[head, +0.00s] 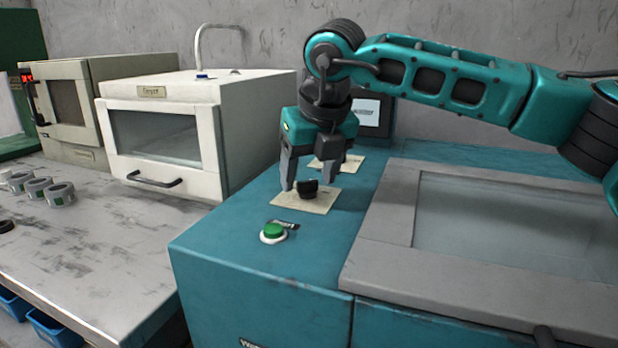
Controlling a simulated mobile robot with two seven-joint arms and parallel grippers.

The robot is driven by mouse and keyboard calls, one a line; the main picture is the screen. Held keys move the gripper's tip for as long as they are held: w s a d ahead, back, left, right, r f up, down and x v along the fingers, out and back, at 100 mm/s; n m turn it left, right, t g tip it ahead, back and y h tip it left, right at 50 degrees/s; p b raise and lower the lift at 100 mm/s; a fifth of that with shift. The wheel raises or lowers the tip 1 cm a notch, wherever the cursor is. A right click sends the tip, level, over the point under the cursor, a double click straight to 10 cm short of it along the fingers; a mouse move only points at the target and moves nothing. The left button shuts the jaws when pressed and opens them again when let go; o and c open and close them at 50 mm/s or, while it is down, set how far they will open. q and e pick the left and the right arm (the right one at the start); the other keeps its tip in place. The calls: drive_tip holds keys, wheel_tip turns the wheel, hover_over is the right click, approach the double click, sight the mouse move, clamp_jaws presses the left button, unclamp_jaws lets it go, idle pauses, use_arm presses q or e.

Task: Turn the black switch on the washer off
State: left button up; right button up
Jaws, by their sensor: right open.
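The teal washer (250,262) fills the right and middle of the head view. Its black switch (308,188) is a knob on a cream plate (318,205) on the washer's top. My right gripper (306,186) points down over the switch, open, with one finger on each side of it. I cannot tell whether the fingers touch the knob. A second cream plate (352,164) lies behind, partly hidden by the gripper. My left gripper is not in view.
A green button (273,231) sits in front of the switch. The washer's grey-framed glass lid (380,235) is to the right, and a small screen (368,112) stands behind. A white oven-like box (212,150) and a table with several rings (60,193) are at left.

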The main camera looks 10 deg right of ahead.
drive_tip(key=shift+w+f, duration=0.15)
drive_tip(key=shift+f, duration=0.1)
drive_tip(key=shift+c, duration=0.5)
drive_tip(key=c, duration=0.9)
drive_tip(key=shift+c, duration=0.2)
